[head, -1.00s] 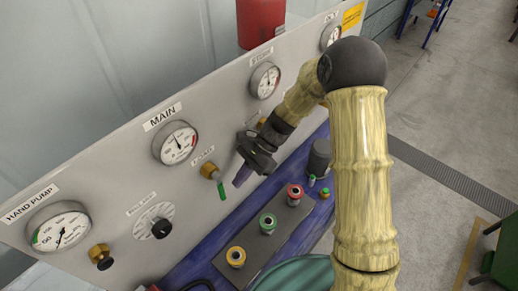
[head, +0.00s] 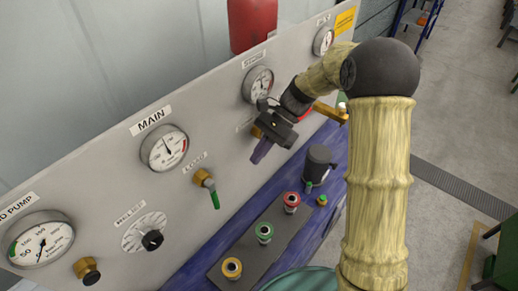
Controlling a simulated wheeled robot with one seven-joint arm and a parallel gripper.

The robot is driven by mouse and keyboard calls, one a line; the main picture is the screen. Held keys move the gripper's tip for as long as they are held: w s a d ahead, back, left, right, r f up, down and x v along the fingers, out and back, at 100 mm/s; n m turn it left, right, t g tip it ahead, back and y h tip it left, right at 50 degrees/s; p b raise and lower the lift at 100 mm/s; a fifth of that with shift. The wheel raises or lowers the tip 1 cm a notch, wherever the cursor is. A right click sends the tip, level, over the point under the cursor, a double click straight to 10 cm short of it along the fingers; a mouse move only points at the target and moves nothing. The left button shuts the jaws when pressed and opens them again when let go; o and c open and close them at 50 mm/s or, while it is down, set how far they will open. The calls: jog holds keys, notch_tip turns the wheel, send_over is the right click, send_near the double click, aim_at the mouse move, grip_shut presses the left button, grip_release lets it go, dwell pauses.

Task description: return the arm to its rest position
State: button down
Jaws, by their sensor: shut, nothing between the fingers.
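My gripper (head: 263,150) is at the end of my raised arm, in front of the grey gauge panel (head: 110,190). It is shut and holds nothing. Its purple fingertips point down and left, below the upper gauge (head: 258,84) and to the right of the brass valve with the green handle (head: 206,187). The gripper hides part of the panel behind it. I cannot tell whether it touches the panel.
Below the panel is a blue table (head: 190,271). A plate on it carries yellow (head: 232,267), green (head: 264,232) and red (head: 291,202) knobs, with a dark cylinder (head: 318,165) beyond. A red cylinder (head: 252,25) is above the panel. Open floor (head: 450,130) lies at the right.

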jog(key=shift+s, duration=0.1)
jog(key=s+d+f+n+t+h+b, duration=0.1)
jog(key=s+d+f+n+t+h, duration=0.1)
jog(key=d, duration=0.6)
jog(key=s+d+f+n+t+h+b, duration=0.2)
jog(key=s+d+n+t+h, duration=0.2)
jog(key=s+d, duration=0.5)
jog(key=n+t, duration=0.2)
jog(key=n, duration=0.1)
jog(key=shift+s+d+f+n+t+h, duration=0.15)
jog(key=shift+d+n+t+h, duration=0.15)
jog(key=shift+n+t+h, duration=0.1)
